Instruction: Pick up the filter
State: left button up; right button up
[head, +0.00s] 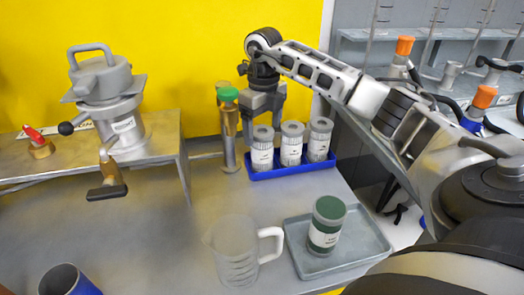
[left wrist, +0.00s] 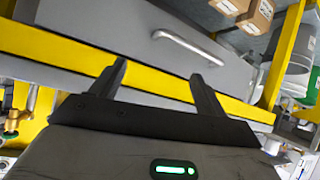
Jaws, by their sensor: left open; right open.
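Three white-and-grey labelled canisters, which look like filters, stand upright in a row in a blue tray (head: 290,171): the left one (head: 262,155), the middle one (head: 291,150) and the right one (head: 319,142). A green canister with a white label (head: 325,228) stands in a grey tray (head: 370,248) nearer the front. My right gripper (head: 263,120) points down at the left canister, open, its fingers near that canister's top. I cannot tell whether they touch it. My left gripper (left wrist: 158,72) is open and empty in the left wrist view, away from the canisters.
A clear jug (head: 236,252) stands left of the grey tray. A green-capped metal post (head: 229,130) stands close left of the blue tray. A metal vessel (head: 108,95) sits on a raised shelf at left. A drawer handle (left wrist: 188,46) faces my left gripper.

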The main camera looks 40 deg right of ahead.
aim_at(263, 146)
jog(key=shift+a+f, duration=0.1)
jog(key=shift+f, duration=2.9)
jog(key=c, duration=1.1)
